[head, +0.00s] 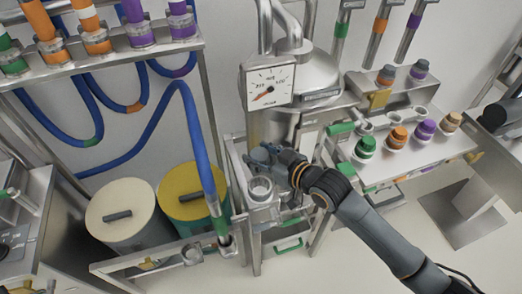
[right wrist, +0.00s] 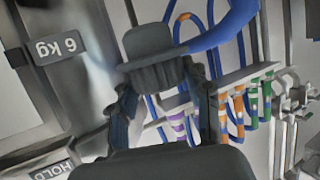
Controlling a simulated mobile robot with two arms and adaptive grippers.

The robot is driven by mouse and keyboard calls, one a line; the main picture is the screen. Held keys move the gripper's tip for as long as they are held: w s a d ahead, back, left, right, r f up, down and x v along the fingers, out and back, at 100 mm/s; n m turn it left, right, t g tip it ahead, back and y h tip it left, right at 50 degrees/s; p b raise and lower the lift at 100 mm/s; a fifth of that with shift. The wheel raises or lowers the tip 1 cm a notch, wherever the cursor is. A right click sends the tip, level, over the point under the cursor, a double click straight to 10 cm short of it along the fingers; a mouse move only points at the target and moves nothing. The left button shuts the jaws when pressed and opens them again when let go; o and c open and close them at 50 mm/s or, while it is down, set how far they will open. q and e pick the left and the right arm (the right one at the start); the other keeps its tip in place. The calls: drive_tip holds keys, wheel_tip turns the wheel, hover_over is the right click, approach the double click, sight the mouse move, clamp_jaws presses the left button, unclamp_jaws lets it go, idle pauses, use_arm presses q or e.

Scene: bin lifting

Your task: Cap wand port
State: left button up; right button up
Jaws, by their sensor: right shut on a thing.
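My right gripper (head: 266,154) is shut on a dark grey cap. In the right wrist view, the cap (right wrist: 155,58) has a ribbed rim and a raised block on top, and it sits between the two fingers (right wrist: 165,105). In the head view, the gripper is just above and behind an open silver round port (head: 260,190) at the side of the metal frame. The cap appears apart from this port. I cannot tell whether it is the wand port. My left gripper is not in view.
A gauge (head: 268,86) stands close behind the gripper. A thick blue hose (head: 193,130) ends in a green-banded fitting left of the port. A yellow-lidded drum (head: 190,190) and a cream-lidded drum (head: 121,208) stand left. Coloured caps sit on a metal shelf (head: 385,172) at right.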

wheel_tip(320, 180, down, 2)
drive_tip(key=shift+b, duration=0.75)
wheel_tip(320, 180, down, 3)
drive_tip(key=b, duration=0.2)
drive_tip(key=shift+d+r+b, duration=0.1)
drive_tip(key=shift+r+b, duration=0.1)
drive_tip(key=shift+b, duration=0.1)
drive_tip(key=shift+r+p, duration=0.35)
drive_tip(key=shift+p, duration=0.05)
drive_tip(key=shift+r, duration=0.1)
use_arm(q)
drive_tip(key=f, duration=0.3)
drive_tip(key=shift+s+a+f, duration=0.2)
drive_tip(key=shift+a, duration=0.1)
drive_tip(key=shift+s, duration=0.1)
use_arm(e)
drive_tip(key=shift+f, duration=0.9)
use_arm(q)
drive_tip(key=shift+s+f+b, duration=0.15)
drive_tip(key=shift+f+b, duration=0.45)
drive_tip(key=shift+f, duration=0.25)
use_arm(e)
drive_tip(key=shift+f, duration=0.8)
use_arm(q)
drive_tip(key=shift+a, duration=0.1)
